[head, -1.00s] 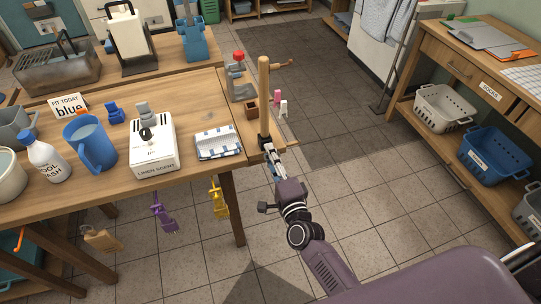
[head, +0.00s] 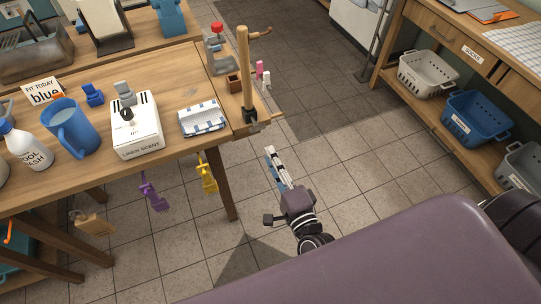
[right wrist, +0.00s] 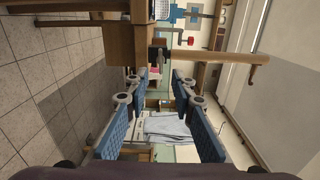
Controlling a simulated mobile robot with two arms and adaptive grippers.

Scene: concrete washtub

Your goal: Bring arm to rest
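My right gripper (head: 277,166) hangs over the tiled floor, just off the right end of the wooden table (head: 110,185). It points away from me and touches nothing. In the right wrist view the gripper (right wrist: 156,82) has its two blue-padded fingers spread, with nothing between them. A wooden post (head: 245,70) stands upright at the table's end, clear of the gripper. It lies across the right wrist view (right wrist: 215,58), beyond the fingertips. My left gripper is not in view.
A shelf with baskets (head: 476,116) stands right. Floor between is clear.

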